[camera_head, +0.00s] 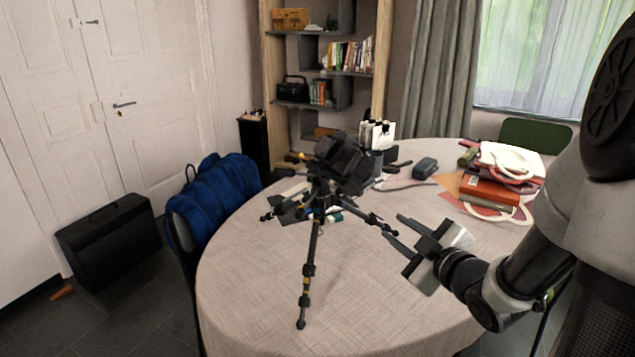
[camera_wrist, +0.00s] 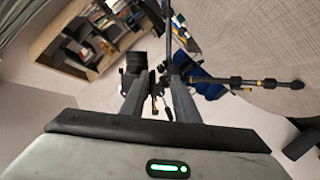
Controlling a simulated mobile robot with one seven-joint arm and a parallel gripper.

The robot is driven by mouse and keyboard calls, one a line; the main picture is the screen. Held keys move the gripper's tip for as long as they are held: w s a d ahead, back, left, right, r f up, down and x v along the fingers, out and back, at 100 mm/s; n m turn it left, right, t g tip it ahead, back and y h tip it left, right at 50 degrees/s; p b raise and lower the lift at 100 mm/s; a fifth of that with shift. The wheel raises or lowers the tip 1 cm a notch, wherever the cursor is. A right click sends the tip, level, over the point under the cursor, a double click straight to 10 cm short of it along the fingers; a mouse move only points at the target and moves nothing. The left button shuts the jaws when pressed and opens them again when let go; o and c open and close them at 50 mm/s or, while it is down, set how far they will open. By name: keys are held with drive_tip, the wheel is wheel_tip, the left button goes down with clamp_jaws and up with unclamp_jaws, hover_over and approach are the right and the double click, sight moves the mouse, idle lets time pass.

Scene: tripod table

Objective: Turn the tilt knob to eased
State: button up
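A black tripod (camera_head: 307,265) with spread legs stands on the round table, carrying a dark camera-like body (camera_head: 343,163) on its head. A small yellow-tipped part (camera_head: 303,156) sticks out at the left of the head; I cannot tell which part is the tilt knob. My gripper (camera_head: 393,227) is in the air right of the tripod, apart from it, fingers pointing toward it, open and empty. In the wrist view, my gripper (camera_wrist: 159,82) shows two separated fingers with dark tripod parts beyond, and a tripod leg (camera_wrist: 235,82) extends right.
The table (camera_head: 245,275) has clear cloth at the front. Small items, including a dark case (camera_head: 425,167), lie behind the tripod.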

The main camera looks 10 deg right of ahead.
sight(343, 194)
drive_tip(key=s+a+r+n+t+y, duration=0.1)
drive_tip(key=s+a+r+n+y, duration=0.1)
drive_tip(key=a+y, duration=0.15)
drive_tip(key=shift+m, duration=0.3)
drive_tip(key=x, duration=0.5)
drive_tip(key=b+x, duration=0.1)
drive_tip(key=x, duration=0.5)
drive_tip(key=b+x, duration=0.1)
drive_tip(key=x, duration=0.4)
drive_tip(key=shift+w+r, duration=0.3)
drive_tip(key=shift+w, duration=0.1)
clamp_jaws()
